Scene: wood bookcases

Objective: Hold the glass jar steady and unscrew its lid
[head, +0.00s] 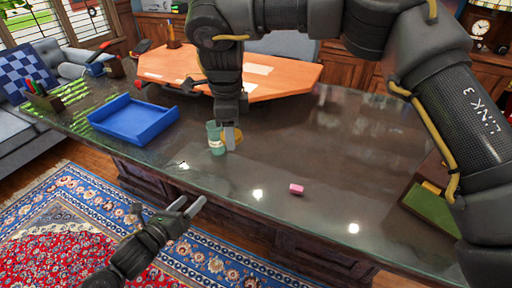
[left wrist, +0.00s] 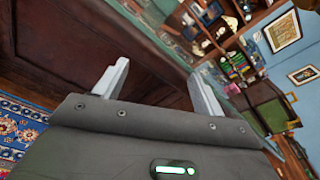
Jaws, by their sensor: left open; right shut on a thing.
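The greenish glass jar (head: 215,140) stands upright near the front edge of the dark glossy desk in the head view, with a pale label on its side. A round yellow piece (head: 237,135), which looks like the lid, is just right of the jar, partly hidden by my right gripper (head: 230,138). My right gripper points down from above and is shut on this yellow piece, beside the jar. Whether the piece touches the jar is unclear. My left gripper (head: 188,206) is open and empty in front of the desk; its two fingers (left wrist: 160,82) show apart in the left wrist view.
A blue tray (head: 132,121) lies left on the desk (head: 310,150), with a pen holder (head: 45,98) beyond it. A pink block (head: 297,189) lies right of the jar. A green-topped object (head: 432,209) is at the right edge. The desk between these is clear.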

